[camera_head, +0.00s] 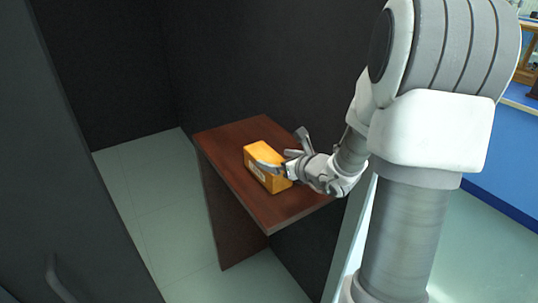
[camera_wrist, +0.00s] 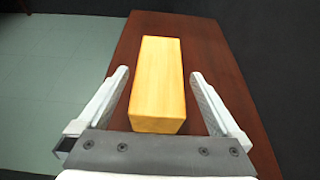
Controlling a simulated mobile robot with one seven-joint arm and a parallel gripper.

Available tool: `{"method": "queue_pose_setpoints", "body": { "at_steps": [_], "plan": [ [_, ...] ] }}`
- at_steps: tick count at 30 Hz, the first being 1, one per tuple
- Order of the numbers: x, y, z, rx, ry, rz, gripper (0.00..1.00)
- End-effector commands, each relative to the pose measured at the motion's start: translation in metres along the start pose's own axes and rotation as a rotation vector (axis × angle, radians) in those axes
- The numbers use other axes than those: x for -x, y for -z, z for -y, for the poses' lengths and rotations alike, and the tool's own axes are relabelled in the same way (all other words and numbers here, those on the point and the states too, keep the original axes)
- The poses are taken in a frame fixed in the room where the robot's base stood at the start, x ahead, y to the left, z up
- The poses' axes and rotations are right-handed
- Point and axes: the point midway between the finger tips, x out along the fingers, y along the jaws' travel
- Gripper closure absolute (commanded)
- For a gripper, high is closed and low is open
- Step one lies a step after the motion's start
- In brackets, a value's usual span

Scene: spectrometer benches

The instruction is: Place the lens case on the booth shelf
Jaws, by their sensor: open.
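The lens case looks like an orange-yellow box (camera_head: 262,153) and rests on the dark reddish-brown booth shelf (camera_head: 225,143). In the wrist view the case (camera_wrist: 158,85) lies lengthwise on the shelf (camera_wrist: 212,50), between the fingers. My gripper (camera_head: 285,150) is at the near right end of the case in the head view. In the wrist view my gripper (camera_wrist: 158,78) is open, with a visible gap between each finger and the case. Part of the case is hidden behind a finger in the head view.
Dark booth walls (camera_head: 245,65) stand behind the shelf. A dark door with a handle (camera_head: 58,280) is at the left. Pale floor tiles (camera_head: 150,200) are clear left of the shelf. A blue bench (camera_head: 505,150) is at the far right.

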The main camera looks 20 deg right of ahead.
Motion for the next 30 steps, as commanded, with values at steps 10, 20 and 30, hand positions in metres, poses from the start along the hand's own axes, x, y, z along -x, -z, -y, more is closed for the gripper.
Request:
{"method": "queue_pose_setpoints", "body": {
  "at_steps": [10,20,30],
  "plan": [
    [0.058,-0.001,0.0,0.0,0.001,0.0,0.0],
    [0.064,0.0,0.0,0.0,0.0,0.0,0.0],
    [0.064,-0.002,-0.004,0.012,-0.011,-0.002,0.0]
  ]
}}
